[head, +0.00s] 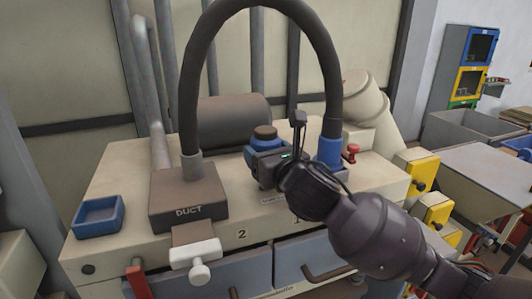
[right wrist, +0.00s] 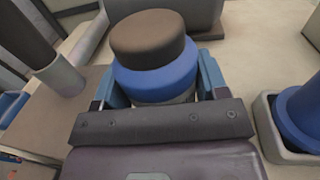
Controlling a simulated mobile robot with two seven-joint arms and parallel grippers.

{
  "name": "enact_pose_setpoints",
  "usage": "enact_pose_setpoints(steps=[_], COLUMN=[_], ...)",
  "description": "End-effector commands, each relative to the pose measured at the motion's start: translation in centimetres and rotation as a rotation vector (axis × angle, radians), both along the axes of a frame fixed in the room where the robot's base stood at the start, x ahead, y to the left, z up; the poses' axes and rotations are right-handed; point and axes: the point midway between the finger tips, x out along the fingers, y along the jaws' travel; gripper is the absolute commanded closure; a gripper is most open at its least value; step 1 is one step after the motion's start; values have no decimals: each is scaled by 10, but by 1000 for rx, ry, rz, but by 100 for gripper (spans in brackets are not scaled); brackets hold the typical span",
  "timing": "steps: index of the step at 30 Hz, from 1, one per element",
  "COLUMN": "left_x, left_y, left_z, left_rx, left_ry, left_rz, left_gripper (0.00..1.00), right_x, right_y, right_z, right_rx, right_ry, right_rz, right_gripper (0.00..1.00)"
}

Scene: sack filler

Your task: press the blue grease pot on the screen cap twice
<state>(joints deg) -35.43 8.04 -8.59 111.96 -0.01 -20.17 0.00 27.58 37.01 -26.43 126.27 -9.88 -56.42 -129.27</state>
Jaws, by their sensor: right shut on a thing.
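The blue grease pot (head: 264,133) has a dark brown round top and a blue body. It stands upright on the cream machine top, behind my right gripper (head: 263,150). In the right wrist view the pot (right wrist: 155,75) sits between the two blue fingers of my right gripper (right wrist: 160,88), which is shut on it. The pot's lower part and whatever is under it are hidden by the gripper. I cannot tell which part is the screen cap. My left gripper is not in view.
A dark hose (head: 262,8) arches from the box marked DUCT (head: 188,199) to a blue fitting (head: 330,150) right of my right gripper. A blue tray (head: 98,216) lies at the left. A red knob (head: 352,152) stands near the fitting. Bare machine top lies between tray and DUCT box.

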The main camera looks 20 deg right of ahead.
Motion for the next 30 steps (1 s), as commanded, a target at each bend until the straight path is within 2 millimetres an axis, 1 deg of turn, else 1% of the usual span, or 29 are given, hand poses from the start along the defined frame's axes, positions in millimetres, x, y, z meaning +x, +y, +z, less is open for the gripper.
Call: enact_pose_setpoints(steps=[11, 30], left_x=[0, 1], left_y=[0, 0], left_z=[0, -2], left_rx=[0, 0], left_ry=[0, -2], left_rz=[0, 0], left_gripper=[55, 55], right_x=[0, 0], right_y=[0, 0], right_z=[1, -6], right_rx=[0, -1], right_ry=[-3, -3], right_rz=[0, -1], right_gripper=[66, 66])
